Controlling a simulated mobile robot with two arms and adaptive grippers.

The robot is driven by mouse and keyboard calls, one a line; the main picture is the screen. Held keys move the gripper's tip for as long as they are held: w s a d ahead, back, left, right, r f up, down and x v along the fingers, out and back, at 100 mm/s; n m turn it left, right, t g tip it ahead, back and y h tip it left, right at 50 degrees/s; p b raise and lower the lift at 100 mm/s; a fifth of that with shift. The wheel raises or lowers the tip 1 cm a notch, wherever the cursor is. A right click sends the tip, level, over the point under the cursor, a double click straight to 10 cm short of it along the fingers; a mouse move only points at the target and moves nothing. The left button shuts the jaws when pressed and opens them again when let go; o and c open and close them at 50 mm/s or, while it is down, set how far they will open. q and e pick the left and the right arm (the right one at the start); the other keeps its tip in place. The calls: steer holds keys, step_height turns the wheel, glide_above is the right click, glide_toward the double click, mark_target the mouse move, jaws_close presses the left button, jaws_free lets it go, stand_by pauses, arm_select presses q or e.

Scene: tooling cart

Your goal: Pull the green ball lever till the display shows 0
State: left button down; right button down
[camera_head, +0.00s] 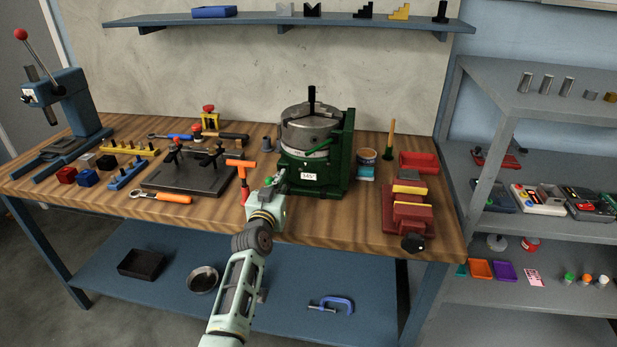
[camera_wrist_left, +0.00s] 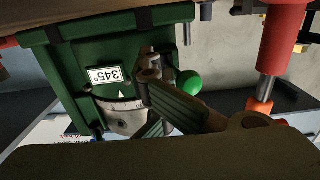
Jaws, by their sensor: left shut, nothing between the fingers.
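The green rotary fixture (camera_head: 345,150) stands at the back middle of the bench with a grey round chuck (camera_head: 310,130) on top. Its white display (camera_head: 309,176) reads 345°; the display also shows in the left wrist view (camera_wrist_left: 105,75). The green ball (camera_head: 268,181) of the lever is at the fixture's left front; in the left wrist view the ball (camera_wrist_left: 187,82) is just right of the fingers. My left gripper (camera_head: 281,176) is shut and empty beside the ball, close to the fixture's front. The lever's rod is mostly hidden. I cannot tell whether the fingers touch it.
A dark fixture plate (camera_head: 185,182) with clamps lies further left. Bare wood lies in front of the green fixture's right side.

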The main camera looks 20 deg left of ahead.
arm_select(q)
steer(key=shift+a+r, duration=0.1)
steer(key=shift+a, duration=0.15)
steer(key=shift+s, duration=0.15)
steer(key=shift+s+d+p, duration=0.25)
steer(key=shift+s+p, duration=0.35)
steer(key=shift+p, duration=0.15)
steer(key=p+v, duration=0.2)
steer(key=v, duration=0.2)
steer(key=shift+a, duration=0.1)
steer(key=shift+p+v, duration=0.6)
steer(key=shift+v, duration=0.3)
steer(key=shift+w+d, duration=0.1)
steer(key=shift+d, duration=0.15)
steer(key=shift+f, duration=0.2)
